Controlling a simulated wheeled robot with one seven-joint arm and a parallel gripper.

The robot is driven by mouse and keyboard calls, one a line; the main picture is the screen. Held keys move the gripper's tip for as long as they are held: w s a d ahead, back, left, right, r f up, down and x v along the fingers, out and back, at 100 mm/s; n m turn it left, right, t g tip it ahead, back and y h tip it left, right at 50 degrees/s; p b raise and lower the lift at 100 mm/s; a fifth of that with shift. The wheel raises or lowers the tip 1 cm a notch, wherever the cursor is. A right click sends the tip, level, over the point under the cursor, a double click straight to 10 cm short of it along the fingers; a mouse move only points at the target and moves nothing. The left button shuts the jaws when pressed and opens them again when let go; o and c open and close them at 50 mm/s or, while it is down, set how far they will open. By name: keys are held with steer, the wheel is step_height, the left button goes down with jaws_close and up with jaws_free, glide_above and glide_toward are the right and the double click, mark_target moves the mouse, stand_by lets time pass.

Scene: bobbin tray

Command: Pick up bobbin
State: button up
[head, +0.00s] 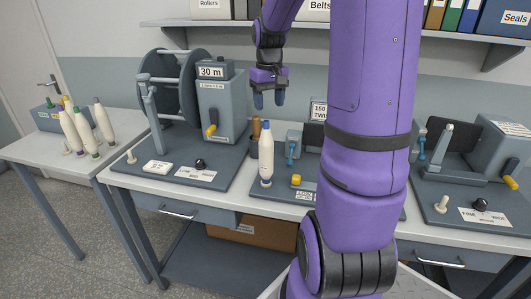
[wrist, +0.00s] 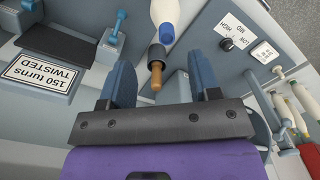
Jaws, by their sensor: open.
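A white bobbin (head: 266,154) with a blue tip and a blue foot stands upright at the left end of the middle machine. In the wrist view the bobbin (wrist: 164,10) shows at the top edge, partly cut off, beyond my fingers. My gripper (head: 269,100) is open and empty, pointing down above and behind the bobbin in the head view. In the wrist view my gripper (wrist: 163,80) has its two blue fingers apart. A dark peg with a brown tip (wrist: 157,75) shows between them; I cannot tell how far below it is.
Several more bobbins (head: 83,132) stand on the left table. A winding machine marked 30 m (head: 222,105) stands left of the bobbin, with a yellow-handled crank (head: 210,131). Another machine (head: 490,150) stands at the right. A shelf (head: 440,36) with boxes and binders runs above.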

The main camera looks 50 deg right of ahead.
mark_target(266, 121)
steer(key=shift+w+a+f, duration=0.1)
steer(key=shift+a+f, duration=0.1)
steer(key=shift+f, duration=1.55)
steer(key=shift+w+a+f, duration=0.1)
steer(key=shift+a+f, duration=0.1)
steer(key=shift+f, duration=1.5)
jaws_close()
